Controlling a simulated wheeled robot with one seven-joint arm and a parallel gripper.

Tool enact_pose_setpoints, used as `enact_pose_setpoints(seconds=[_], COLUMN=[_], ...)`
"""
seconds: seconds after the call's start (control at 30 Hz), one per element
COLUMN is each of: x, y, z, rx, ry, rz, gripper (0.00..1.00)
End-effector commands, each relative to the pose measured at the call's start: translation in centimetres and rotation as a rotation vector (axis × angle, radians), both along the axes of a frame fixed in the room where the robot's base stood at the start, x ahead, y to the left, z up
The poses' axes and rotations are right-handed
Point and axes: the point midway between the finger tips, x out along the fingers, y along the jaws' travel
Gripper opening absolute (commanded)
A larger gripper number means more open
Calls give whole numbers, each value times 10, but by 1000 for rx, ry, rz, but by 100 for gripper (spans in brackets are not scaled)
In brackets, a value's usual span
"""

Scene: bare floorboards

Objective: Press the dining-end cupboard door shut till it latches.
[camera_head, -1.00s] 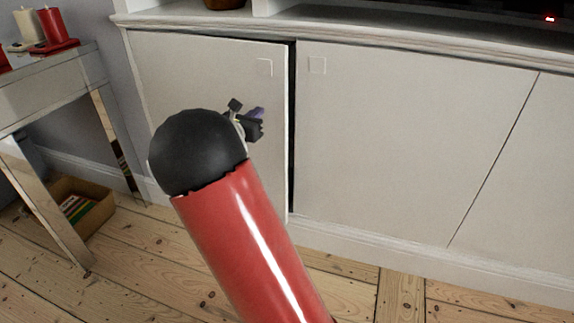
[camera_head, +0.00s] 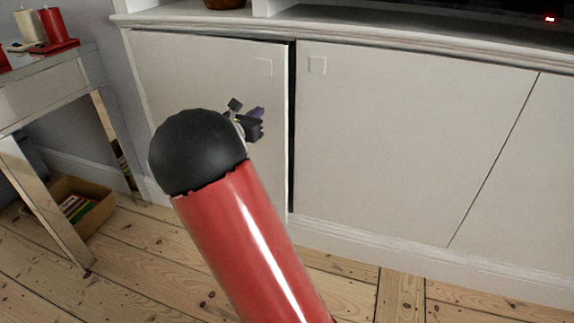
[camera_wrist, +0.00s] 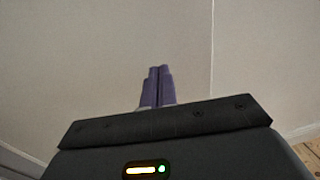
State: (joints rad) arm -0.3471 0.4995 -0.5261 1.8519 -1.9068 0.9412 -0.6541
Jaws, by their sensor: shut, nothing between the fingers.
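The left cupboard door (camera_head: 200,75) is a flat off-white panel with a small square mark near its upper right corner. A dark gap runs down its right edge, wider than the thin seam between the doors farther right, so it appears slightly ajar. My gripper (camera_head: 258,116) is in front of this door's right half, partly hidden behind my arm. In the wrist view its purple fingertips (camera_wrist: 158,70) are together, empty, and point at the pale door face (camera_wrist: 100,60). I cannot tell whether they touch it. A thin vertical seam shows right of the fingers.
The neighbouring cupboard door (camera_head: 400,140) lies flush to the right. A mirrored side table (camera_head: 50,95) with candles (camera_head: 55,25) stands at the left, with a box of books (camera_head: 85,210) beneath it. Bare floorboards (camera_head: 140,270) are clear in front.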

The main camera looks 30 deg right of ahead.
Motion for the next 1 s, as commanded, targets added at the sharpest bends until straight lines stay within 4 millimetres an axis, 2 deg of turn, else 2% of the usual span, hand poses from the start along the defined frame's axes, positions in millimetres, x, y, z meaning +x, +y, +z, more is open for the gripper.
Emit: enact_pose_setpoints(seconds=[1.0], x=[10], y=[-18], z=[0], rx=[0], ry=[0], rz=[-1], gripper=[0])
